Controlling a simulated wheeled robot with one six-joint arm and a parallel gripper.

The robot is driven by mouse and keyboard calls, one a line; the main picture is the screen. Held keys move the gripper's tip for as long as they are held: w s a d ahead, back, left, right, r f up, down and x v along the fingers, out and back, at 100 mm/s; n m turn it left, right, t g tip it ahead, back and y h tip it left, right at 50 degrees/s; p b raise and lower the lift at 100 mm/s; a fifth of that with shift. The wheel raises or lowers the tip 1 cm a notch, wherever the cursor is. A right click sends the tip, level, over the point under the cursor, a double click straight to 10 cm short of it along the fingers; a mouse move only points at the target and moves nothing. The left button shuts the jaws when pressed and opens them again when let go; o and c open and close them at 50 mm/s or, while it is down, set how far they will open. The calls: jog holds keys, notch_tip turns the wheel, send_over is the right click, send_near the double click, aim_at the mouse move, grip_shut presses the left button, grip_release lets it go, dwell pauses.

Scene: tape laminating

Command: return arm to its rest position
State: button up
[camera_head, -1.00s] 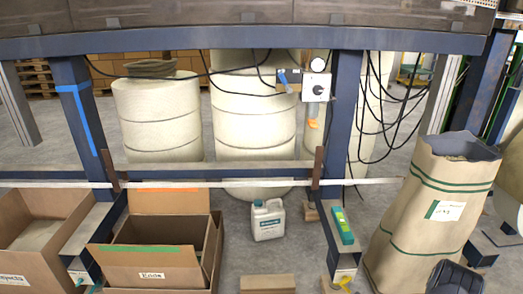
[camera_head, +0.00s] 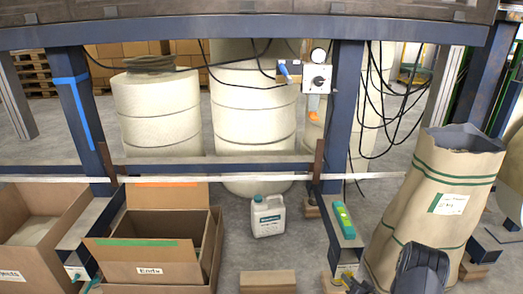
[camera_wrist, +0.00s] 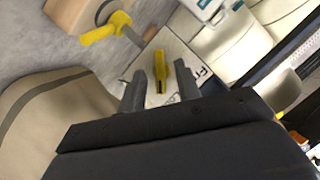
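My gripper (camera_wrist: 160,88) is in the wrist view, its two grey fingers apart with a gap between them. A yellow-handled tool (camera_wrist: 160,66) shows in that gap, lying on a pale plate (camera_wrist: 183,50) beyond the fingers. I see no contact between it and the fingers. My dark arm shows at the lower right of the head view, in front of the tall paper sack (camera_head: 440,205). The fingertips are not clear in the head view.
A blue post stands left of the sack, with a green-yellow tool (camera_head: 344,222) on its foot. A white jug (camera_head: 268,216) stands on the floor. Open cartons (camera_head: 155,272) are at lower left. A steel beam (camera_head: 250,33) crosses above; black cables (camera_head: 390,110) hang behind.

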jog(key=shift+a+r+n+h, duration=0.15)
jog(key=shift+n+h, duration=0.6)
jog(key=shift+n, duration=0.4)
jog(key=shift+a+f+n+h, duration=0.1)
jog(key=shift+n+h, duration=0.65)
jog(key=shift+n, duration=0.4)
jog(key=shift+r, duration=0.1)
